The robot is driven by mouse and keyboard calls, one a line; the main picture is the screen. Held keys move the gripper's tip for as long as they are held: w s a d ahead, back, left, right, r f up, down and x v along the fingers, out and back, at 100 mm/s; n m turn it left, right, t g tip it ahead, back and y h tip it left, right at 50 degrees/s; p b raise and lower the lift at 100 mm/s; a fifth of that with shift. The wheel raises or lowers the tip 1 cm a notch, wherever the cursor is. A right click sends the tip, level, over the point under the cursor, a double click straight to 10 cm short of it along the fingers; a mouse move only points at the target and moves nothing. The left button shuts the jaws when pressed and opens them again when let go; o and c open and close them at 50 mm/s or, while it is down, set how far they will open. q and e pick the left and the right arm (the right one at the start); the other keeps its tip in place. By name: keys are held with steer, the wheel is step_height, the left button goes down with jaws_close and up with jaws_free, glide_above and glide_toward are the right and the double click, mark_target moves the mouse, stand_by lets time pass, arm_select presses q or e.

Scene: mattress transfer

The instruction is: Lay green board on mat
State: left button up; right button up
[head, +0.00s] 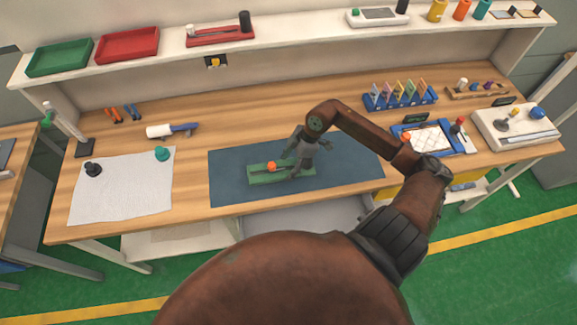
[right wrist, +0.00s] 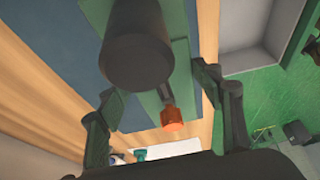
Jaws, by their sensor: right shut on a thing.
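The green board (head: 262,179) is over the dark blue mat (head: 231,168) in the head view, within the mat's outline. I cannot tell whether it touches the mat. It carries an orange knob, and the right wrist view shows a dark cylinder on it. My right gripper (head: 297,168) is at the board's right part, shut on it from above. In the right wrist view its fingers (right wrist: 160,100) stand on either side of the green board (right wrist: 180,60), and the cylinder hides part of it. My left gripper is not in view.
A white cloth (head: 125,190) with a black and a teal knob lies left of the mat. A white-and-blue tool (head: 172,130) lies behind. A blue rack (head: 400,97) and a blue-framed tray (head: 423,138) stand to the right. A raised shelf (head: 320,40) runs along the back.

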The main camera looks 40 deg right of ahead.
mark_target(289, 160)
steer(key=f, duration=0.1)
steer(key=w+d+f, duration=0.1)
steer(key=w+f, duration=0.1)
steer(key=shift+w+d+f, duration=0.25)
steer(key=shift+d+f, duration=0.1)
steer(key=shift+d, duration=0.05)
steer(key=shift+d+f, duration=0.1)
steer(key=shift+f, duration=1.45)
steer(key=o, duration=1.5)
steer(key=v, duration=1.2)
